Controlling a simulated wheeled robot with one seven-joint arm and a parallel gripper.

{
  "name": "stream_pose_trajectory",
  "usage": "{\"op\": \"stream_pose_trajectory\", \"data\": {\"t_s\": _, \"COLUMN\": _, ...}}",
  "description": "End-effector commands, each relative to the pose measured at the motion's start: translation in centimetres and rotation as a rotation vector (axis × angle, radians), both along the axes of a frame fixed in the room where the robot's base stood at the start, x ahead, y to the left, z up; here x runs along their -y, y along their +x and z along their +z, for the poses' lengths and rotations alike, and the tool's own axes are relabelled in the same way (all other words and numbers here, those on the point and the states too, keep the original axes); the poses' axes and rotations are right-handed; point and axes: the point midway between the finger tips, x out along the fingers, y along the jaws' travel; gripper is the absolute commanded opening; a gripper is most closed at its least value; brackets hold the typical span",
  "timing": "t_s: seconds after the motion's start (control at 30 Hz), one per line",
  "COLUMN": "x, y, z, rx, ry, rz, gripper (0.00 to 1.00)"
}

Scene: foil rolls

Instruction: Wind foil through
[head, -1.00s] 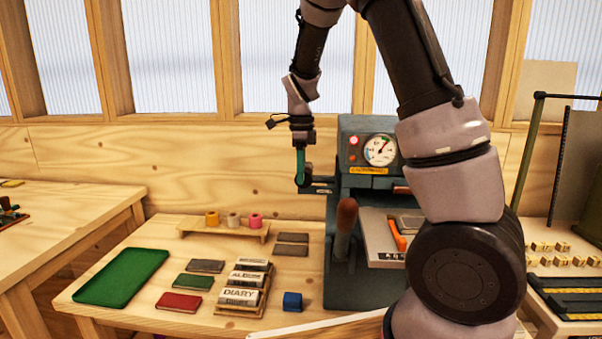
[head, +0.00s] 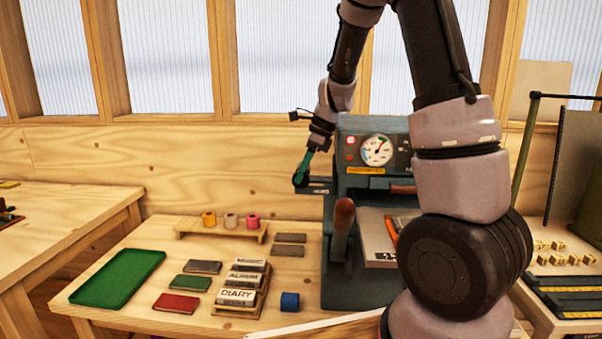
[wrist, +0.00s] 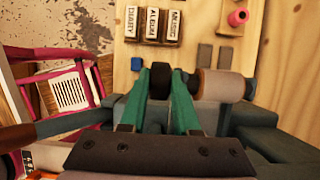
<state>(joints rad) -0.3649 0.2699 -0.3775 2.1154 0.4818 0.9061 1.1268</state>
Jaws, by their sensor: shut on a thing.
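The dark green press (head: 345,285) stands at the back of the bench, with a dial on its front. My gripper (head: 301,178) is at the upper left side of the press. Yellow (head: 209,219), white (head: 231,220) and pink (head: 252,221) foil rolls stand on a small wooden rack (head: 222,234) on the bench. The foil's path inside the press is hidden.
A brown-handled lever (head: 343,214) stands at the press front, beside a pale plate (head: 375,240). A green tray (head: 118,280), a red book (head: 176,303), a type holder (head: 240,309) and a blue block (head: 290,301) lie on the bench. My arm hides the press's right side.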

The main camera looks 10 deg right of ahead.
Motion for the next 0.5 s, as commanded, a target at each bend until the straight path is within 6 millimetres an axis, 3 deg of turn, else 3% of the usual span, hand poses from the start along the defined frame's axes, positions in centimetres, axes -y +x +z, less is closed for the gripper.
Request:
{"op": "stream_pose_trajectory", "data": {"t_s": 0.1, "x": -0.02, "y": -0.01, "z": -0.01, "rx": -0.001, "ry": -0.001, "rz": 0.001, "gripper": 0.0}}
{"op": "stream_pose_trajectory", "data": {"t_s": 0.13, "x": -0.02, "y": -0.01, "z": -0.01, "rx": -0.001, "ry": -0.001, "rz": 0.0, "gripper": 0.38}}
{"op": "stream_pose_trajectory", "data": {"t_s": 0.2, "x": -0.01, "y": -0.02, "z": -0.01, "rx": -0.001, "ry": -0.001, "rz": 0.0, "gripper": 0.6}}
{"op": "stream_pose_trajectory", "data": {"t_s": 0.5, "x": 0.02, "y": 0.01, "z": 0.06, "rx": 0.0, "ry": -0.001, "rz": 0.0, "gripper": 0.6}}
